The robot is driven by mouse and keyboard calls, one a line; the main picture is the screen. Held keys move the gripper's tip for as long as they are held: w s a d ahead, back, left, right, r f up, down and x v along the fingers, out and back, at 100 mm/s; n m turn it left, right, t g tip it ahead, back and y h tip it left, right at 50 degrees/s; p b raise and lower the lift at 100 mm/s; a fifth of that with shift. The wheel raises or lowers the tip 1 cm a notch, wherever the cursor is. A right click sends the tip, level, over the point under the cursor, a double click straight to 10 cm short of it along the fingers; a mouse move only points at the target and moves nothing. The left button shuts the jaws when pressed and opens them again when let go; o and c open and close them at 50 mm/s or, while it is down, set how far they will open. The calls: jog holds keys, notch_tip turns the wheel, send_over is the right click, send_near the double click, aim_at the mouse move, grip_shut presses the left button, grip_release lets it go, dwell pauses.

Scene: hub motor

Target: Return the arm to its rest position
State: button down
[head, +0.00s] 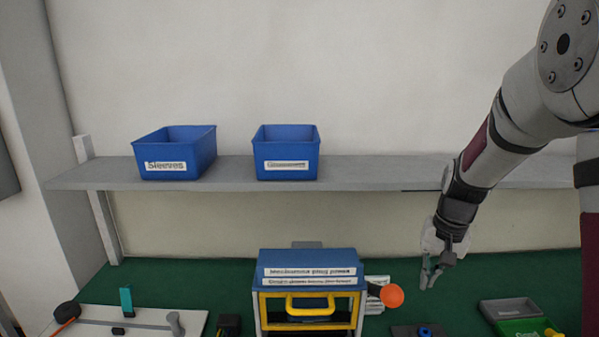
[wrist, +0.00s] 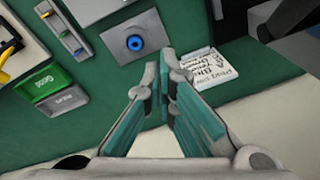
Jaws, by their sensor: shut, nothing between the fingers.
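My arm comes in from the upper right of the head view, and its end hangs down over the green bench. My gripper (head: 430,282) is shut and empty, with its fingers pointing down. It is right of the orange ball-shaped knob and above the bench surface. In the wrist view my gripper (wrist: 167,75) shows its two teal-padded fingers together at the tips, with nothing between them. Below them lie the green bench top (wrist: 110,105) and a grey plate with a blue ring (wrist: 135,43).
Two blue bins (head: 178,152) (head: 287,152) stand on the grey shelf (head: 230,172) behind. A blue-topped unit with a yellow handle (head: 310,304) stands on the bench, beside the orange knob (head: 392,296). Grey and green trays (head: 509,310) lie at right. A white printed card (wrist: 205,68) lies near the fingers.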

jog(key=s+a+r+n+t, duration=0.2)
jog(key=s+a+r, duration=0.4)
jog(key=s+r, duration=0.55)
jog(key=s+a+r+n+t, duration=0.1)
jog(key=s+r, duration=0.1)
jog(key=s, duration=0.5)
jog(key=s+a+r+n, duration=0.1)
jog(key=s+a+r, duration=0.1)
jog(key=s, duration=0.5)
jog(key=shift+a+n+t+h, duration=0.15)
jog(key=shift+n+t+h, duration=0.15)
jog(key=shift+n+t, duration=0.1)
jog(key=shift+s, duration=0.1)
